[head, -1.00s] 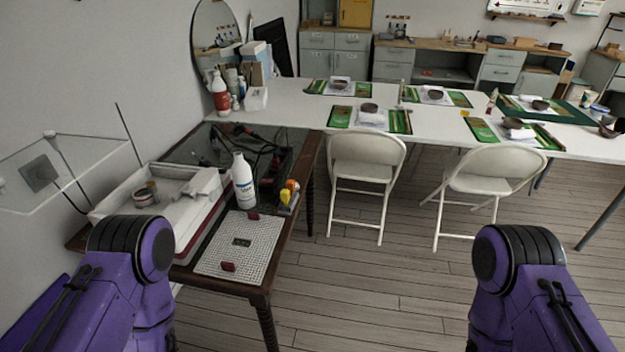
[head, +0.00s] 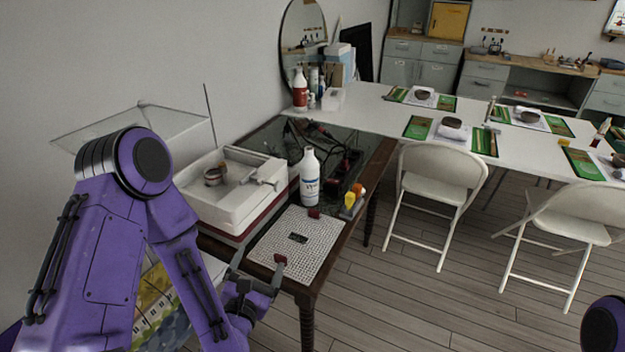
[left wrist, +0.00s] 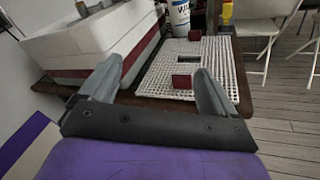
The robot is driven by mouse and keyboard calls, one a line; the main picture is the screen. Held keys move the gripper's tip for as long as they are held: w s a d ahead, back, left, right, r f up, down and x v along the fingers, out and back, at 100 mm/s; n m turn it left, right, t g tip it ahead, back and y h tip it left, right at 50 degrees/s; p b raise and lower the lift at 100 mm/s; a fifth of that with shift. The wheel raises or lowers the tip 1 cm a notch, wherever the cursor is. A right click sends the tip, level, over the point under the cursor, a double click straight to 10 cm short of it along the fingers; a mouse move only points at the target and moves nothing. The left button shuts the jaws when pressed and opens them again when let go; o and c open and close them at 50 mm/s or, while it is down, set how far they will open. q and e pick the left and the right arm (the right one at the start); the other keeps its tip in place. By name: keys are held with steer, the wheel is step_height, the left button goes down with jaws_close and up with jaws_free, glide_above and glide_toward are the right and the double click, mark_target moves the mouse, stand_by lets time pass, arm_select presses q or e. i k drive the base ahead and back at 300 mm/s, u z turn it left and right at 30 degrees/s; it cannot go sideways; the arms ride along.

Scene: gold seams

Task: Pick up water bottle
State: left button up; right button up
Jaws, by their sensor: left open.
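The water bottle (head: 310,177) is white with a printed label and stands upright on the dark side table (head: 375,165), behind the white grid mat (head: 322,245). In the left wrist view the lower part of the bottle (left wrist: 179,17) shows at the top edge; its upper part is cut off. My left gripper (head: 258,272) is open and empty at the table's near edge, in front of the mat and short of the bottle. Its two fingers (left wrist: 160,85) show spread apart in the left wrist view. My right gripper is out of view.
A white basin-like machine (head: 225,205) stands left of the bottle. Yellow and orange-topped items (head: 352,198) stand close to its right. Small dark red blocks (head: 280,260) lie on the mat. A folding chair (head: 437,190) stands to the right.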

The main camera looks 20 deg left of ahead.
mark_target(310, 167)
steer(key=i, duration=0.9)
